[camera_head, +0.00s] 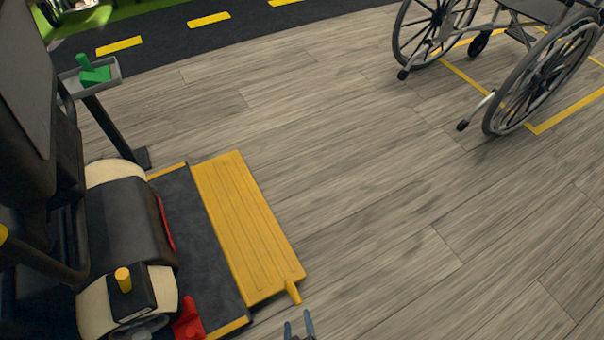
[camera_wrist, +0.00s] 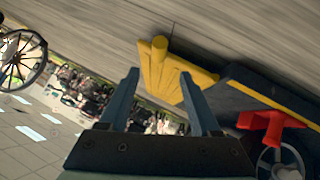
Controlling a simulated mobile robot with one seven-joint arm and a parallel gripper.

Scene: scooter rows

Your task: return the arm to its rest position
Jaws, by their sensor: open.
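My gripper (camera_head: 300,327) shows at the bottom edge of the head view, only its blue-grey fingertips in sight. In the wrist view my gripper (camera_wrist: 160,100) has its two fingers spread apart with nothing between them. A yellow ramp plate (camera_head: 245,225) with a small peg handle (camera_head: 293,291) lies at the side of a dark platform, just beyond my fingertips in the head view. The yellow plate (camera_wrist: 165,72) also shows past the fingers in the wrist view. My gripper appears apart from it. Most of my arm is out of view.
A dark scooter-like vehicle (camera_head: 130,230) with a red lever (camera_head: 187,318) stands at left. Behind it a post carries a grey tray (camera_head: 117,72) with a green piece (camera_head: 95,72). A wheelchair (camera_head: 535,85) stands at the upper right. The wooden floor between is clear.

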